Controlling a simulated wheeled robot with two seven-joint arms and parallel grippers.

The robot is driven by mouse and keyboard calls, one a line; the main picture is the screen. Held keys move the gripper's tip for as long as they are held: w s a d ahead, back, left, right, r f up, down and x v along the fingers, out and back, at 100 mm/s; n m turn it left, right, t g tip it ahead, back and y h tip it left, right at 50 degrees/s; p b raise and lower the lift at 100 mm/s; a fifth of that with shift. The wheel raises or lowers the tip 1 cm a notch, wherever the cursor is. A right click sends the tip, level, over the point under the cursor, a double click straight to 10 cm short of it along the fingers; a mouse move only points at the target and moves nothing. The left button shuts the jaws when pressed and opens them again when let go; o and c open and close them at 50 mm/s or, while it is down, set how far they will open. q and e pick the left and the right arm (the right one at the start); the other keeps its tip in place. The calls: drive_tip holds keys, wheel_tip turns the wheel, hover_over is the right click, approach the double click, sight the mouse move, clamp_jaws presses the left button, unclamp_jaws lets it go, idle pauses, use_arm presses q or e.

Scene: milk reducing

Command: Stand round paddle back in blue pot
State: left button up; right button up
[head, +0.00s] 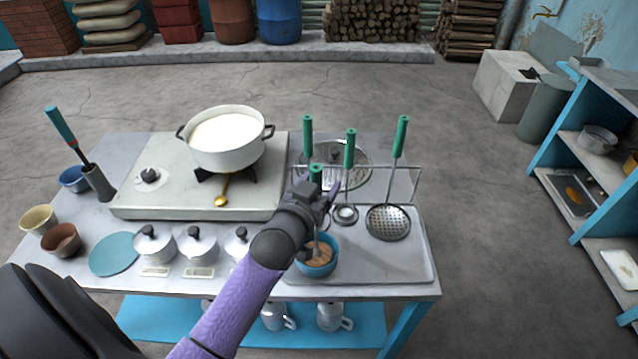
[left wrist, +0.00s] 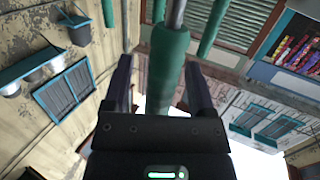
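A blue pot (head: 331,262) stands at the front of the table, right of the middle, with something brown inside. A long tool with a green handle (left wrist: 168,70) stands roughly upright over this pot. Its handle top (head: 315,172) shows above my left gripper (head: 318,198), and its shaft runs down towards the pot. My gripper hides much of it, so I cannot make out its lower end. In the left wrist view, the handle is between the fingers of my left gripper (left wrist: 160,85), with a gap at the left finger. My right gripper is not in view.
A slotted spatula, a ladle (head: 345,214) and a skimmer (head: 389,222) hang on a rack behind the pot. A large white pot (head: 226,140) is on the stove. Lidded white pots (head: 198,243) stand left of my arm. Another blue pot (head: 73,180) is at the left edge.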

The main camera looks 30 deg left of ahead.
use_arm(q)
drive_tip(key=shift+s, duration=0.1)
drive_tip(key=s+d+r+p, duration=0.1)
drive_tip(key=s, duration=0.8)
drive_tip(key=shift+s+d+p, duration=0.2)
drive_tip(key=shift+s+p, duration=0.1)
drive_tip(key=s+d+r+p, duration=0.1)
drive_tip(key=s+p, duration=0.3)
drive_tip(key=s, duration=0.4)
drive_tip(key=shift+s, duration=0.4)
drive_tip(key=shift+d, duration=0.1)
